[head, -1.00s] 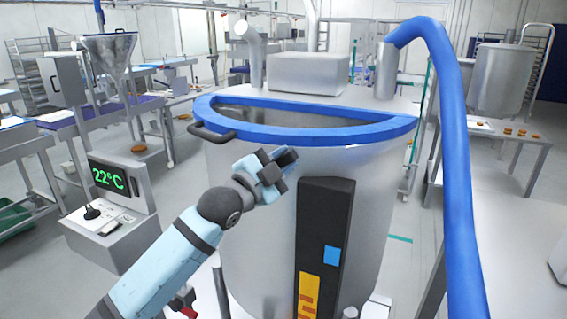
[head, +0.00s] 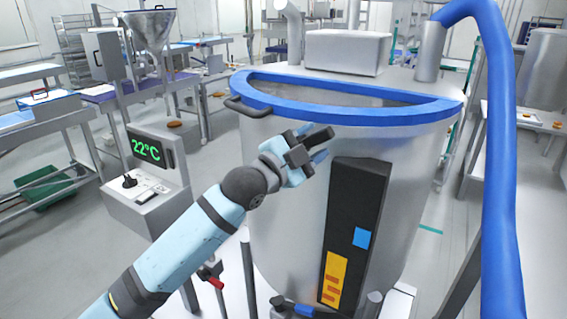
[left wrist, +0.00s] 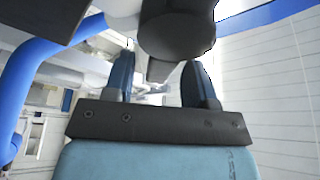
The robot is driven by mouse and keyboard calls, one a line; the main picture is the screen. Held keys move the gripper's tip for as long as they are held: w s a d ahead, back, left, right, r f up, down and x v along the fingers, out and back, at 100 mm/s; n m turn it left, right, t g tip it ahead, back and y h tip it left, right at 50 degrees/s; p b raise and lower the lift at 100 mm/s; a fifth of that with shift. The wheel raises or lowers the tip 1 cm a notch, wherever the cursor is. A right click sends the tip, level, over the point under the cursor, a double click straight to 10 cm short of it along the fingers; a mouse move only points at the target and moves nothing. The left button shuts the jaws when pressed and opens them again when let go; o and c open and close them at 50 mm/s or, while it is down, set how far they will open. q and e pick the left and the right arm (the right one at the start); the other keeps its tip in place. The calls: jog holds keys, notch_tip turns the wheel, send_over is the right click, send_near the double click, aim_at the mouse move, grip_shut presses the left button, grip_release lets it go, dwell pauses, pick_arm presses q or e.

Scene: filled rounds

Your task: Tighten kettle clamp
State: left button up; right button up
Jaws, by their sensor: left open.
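The kettle (head: 290,190) is a large round metal vessel with a blue rim (head: 350,115) and a half-open top. A black bar handle (head: 248,107) sticks out at the rim's left. My left gripper (head: 318,144) is open and in front of the kettle's upper wall, below the rim and right of that handle. In the left wrist view its two blue-and-dark fingers (left wrist: 158,85) stand apart, with a dark rounded part (left wrist: 178,28) beyond them that I cannot identify. A small red-handled part (head: 211,275) and a blue-handled fitting (head: 300,309) show low by the kettle. I cannot tell which part is the clamp.
A black control panel (head: 355,235) runs down the kettle's front, right of my gripper. A thick blue hose (head: 500,160) hangs at the right. A box with a 22°C display (head: 150,148) stands at the left. Floor between is open.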

pick_arm(q)
jog(key=b+v, duration=0.2)
jog(key=v, duration=0.9)
jog(key=shift+s+a+b, duration=0.2)
jog(key=shift+b, duration=0.1)
jog(key=shift+f, duration=0.1)
